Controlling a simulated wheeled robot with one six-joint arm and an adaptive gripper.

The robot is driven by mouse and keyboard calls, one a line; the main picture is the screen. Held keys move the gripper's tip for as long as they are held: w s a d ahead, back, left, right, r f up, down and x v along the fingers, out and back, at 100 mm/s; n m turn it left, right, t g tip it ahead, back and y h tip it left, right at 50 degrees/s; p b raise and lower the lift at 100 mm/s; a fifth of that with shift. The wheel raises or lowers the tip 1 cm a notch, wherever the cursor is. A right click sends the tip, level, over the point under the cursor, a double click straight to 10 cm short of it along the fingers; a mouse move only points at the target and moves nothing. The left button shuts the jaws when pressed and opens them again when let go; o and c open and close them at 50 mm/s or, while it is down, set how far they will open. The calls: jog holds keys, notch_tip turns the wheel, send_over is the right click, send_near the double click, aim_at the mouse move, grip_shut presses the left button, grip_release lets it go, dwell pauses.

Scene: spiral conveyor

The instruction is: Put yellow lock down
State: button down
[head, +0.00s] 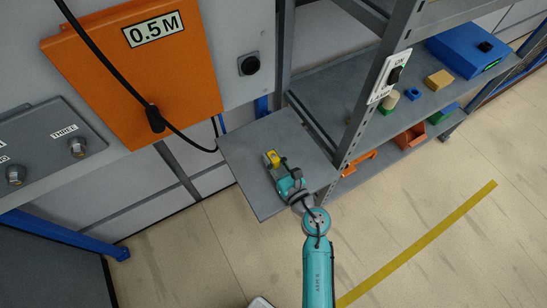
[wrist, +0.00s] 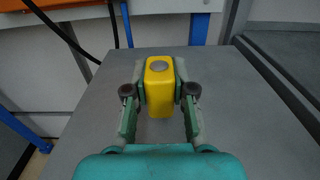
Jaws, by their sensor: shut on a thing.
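The yellow lock (wrist: 159,88) is a small upright yellow block with a grey round top face. It sits between the two fingers of my gripper (wrist: 160,92), which are shut on its sides in the wrist view. In the head view the yellow lock (head: 272,158) shows at the tip of my gripper (head: 275,165), over the small grey shelf (head: 245,150). The lock is low over the shelf surface; I cannot tell whether its base touches it.
An orange panel marked 0.5M (head: 120,75) with a black cable hangs at the upper left. A grey rack (head: 335,105) on the right holds a blue box (head: 465,48), a tan block (head: 438,80) and small parts. The small shelf is otherwise bare.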

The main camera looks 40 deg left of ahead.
jog(key=shift+f, duration=0.1)
jog(key=c, duration=1)
grip_release()
jog(key=v, duration=1.2)
